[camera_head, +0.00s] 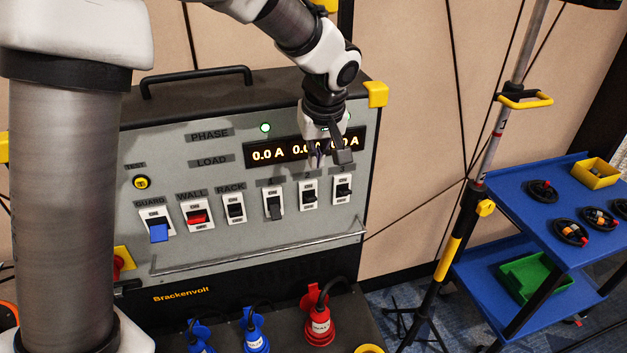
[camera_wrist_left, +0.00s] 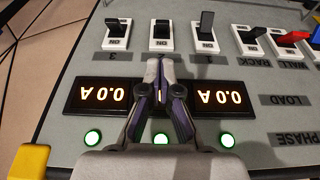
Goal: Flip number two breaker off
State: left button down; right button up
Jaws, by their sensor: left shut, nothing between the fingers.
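The grey distribution panel (camera_head: 230,240) carries a row of switches. The number two breaker (camera_head: 308,195) is the second from the right, a black lever on a white plate. In the left wrist view, number two breaker (camera_wrist_left: 162,35) stands between breaker 3 (camera_wrist_left: 117,34) and breaker 1 (camera_wrist_left: 205,34). My left gripper (camera_head: 328,160) is shut and empty in front of the load display, above the breakers. In the wrist view its closed fingertips (camera_wrist_left: 160,66) point toward number two breaker, apart from its lever in the picture. My right gripper is not in view.
Blue, red and black switches labelled guard (camera_head: 158,231), wall (camera_head: 197,215) and rack (camera_head: 234,208) sit left of the numbered breakers. A metal rail (camera_head: 260,252) crosses below. Plugs, including a red one (camera_head: 319,325), stand in front. A blue cart (camera_head: 530,215) is at right.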

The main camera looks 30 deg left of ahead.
aim_at(311, 196)
pick_arm(q)
jog(key=p+x, duration=0.2)
jog(key=x, duration=0.7)
jog(key=shift+a+f, duration=0.1)
jog(key=shift+f, duration=0.3)
jog(key=shift+s, duration=0.15)
